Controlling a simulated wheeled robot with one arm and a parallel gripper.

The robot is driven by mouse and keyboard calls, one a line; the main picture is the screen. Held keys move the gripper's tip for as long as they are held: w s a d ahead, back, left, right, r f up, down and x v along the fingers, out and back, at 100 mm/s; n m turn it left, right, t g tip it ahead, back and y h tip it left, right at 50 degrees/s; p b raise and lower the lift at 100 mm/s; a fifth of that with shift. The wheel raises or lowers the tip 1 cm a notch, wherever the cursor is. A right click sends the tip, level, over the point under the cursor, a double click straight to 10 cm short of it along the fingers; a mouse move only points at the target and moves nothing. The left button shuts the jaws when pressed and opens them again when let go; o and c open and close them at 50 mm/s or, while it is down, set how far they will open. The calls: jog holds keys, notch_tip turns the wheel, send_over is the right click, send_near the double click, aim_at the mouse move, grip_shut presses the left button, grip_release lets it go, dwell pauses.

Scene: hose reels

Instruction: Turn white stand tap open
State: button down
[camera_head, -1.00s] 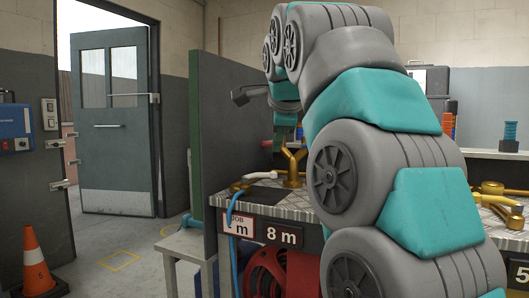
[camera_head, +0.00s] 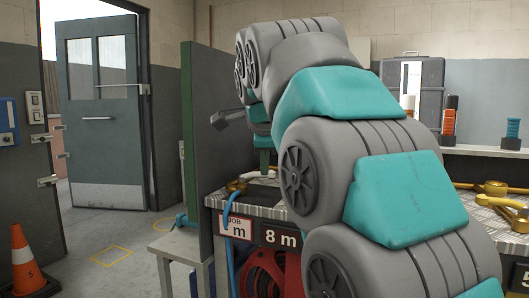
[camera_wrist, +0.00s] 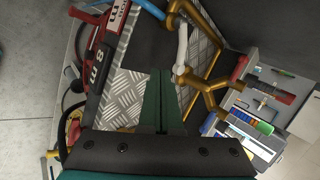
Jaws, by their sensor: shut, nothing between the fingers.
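The white tap lever (camera_wrist: 182,48) shows in the wrist view on brass pipework (camera_wrist: 200,28), above and right of my fingertips. In the head view the white lever (camera_head: 262,173) lies on the bench top beside brass fittings (camera_head: 237,187), partly covered by my arm. My gripper (camera_wrist: 165,72) is shut and empty, its dark green fingers over the checker-plate bench top. The fingers look apart from the lever. In the head view my gripper (camera_head: 264,165) hangs just above the bench, close to the lever. A forked brass pipe (camera_wrist: 205,92) stands right of the fingers.
A blue hose (camera_head: 230,250) hangs down the bench front beside the 8 m sign (camera_head: 281,237). A red reel (camera_head: 270,275) sits below. A green-grey panel (camera_head: 195,130) rises left of the bench. A tool tray (camera_wrist: 262,105) lies right in the wrist view.

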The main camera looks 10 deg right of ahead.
aim_at(257, 175)
jog(key=w, duration=0.1)
jog(key=w+f, duration=0.2)
jog(key=shift+w+d+p, duration=0.2)
jog(key=shift+d+p, duration=0.15)
jog(key=shift+w+d+f, duration=0.1)
jog(key=shift+w+f, duration=0.05)
jog(key=shift+w, duration=0.4)
jog(key=shift+w+d+f, duration=0.1)
jog(key=shift+w, duration=0.4)
jog(key=shift+d, duration=0.15)
